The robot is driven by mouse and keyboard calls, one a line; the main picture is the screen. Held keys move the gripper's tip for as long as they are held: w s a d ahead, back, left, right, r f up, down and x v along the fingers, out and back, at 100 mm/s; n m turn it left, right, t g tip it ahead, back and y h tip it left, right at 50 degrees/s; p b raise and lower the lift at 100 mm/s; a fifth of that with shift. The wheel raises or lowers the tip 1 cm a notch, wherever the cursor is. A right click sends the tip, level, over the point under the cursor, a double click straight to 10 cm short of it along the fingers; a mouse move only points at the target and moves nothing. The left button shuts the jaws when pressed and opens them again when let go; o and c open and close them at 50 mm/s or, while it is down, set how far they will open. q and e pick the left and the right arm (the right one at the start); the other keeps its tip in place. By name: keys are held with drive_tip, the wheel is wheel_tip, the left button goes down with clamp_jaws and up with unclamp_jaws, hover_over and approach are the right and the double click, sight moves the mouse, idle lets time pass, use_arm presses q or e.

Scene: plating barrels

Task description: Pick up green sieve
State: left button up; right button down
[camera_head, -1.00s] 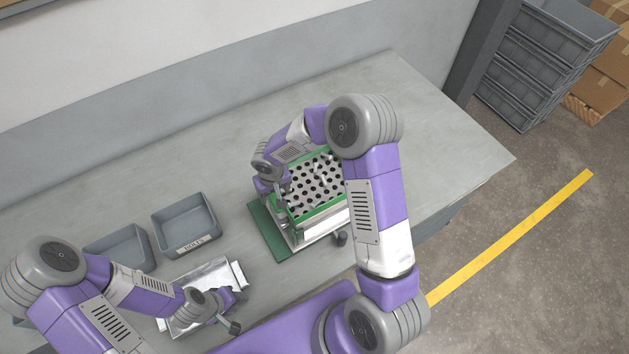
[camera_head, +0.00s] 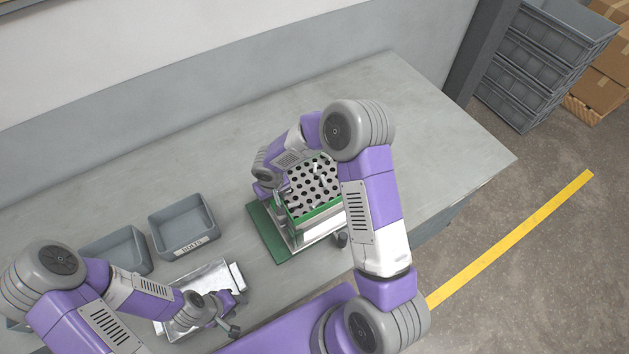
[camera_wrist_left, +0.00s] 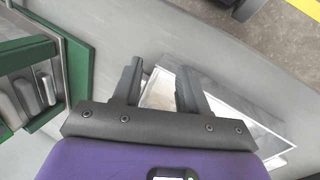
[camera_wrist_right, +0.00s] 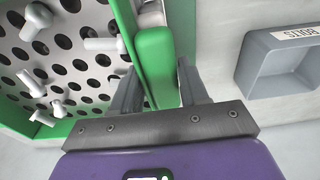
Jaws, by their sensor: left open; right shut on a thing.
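The green sieve (camera_head: 318,214) has a perforated pale plate inside a green rim, with several bolts on it. It sits at a metal box on a green mat (camera_head: 262,232); I cannot tell whether it is lifted. My right gripper (camera_head: 284,196) is at its left side. In the right wrist view, this gripper (camera_wrist_right: 157,78) is shut on the sieve's green side handle (camera_wrist_right: 156,55). My left gripper (camera_head: 232,314) is open and empty over a shiny metal tray (camera_head: 203,276). In the left wrist view, its fingers (camera_wrist_left: 160,80) are apart above the tray (camera_wrist_left: 215,100).
Two grey bins stand left of the mat; the nearer-to-mat one (camera_head: 184,224) carries a "BOLTS" label. The table (camera_head: 420,130) is clear behind and to the right. Stacked grey crates (camera_head: 545,65) and cardboard boxes (camera_head: 603,85) stand on the floor beyond.

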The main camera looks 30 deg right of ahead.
wheel_tip(320, 180, up, 10)
drive_tip(key=shift+r, duration=0.1)
idle(0.5)
idle(0.5)
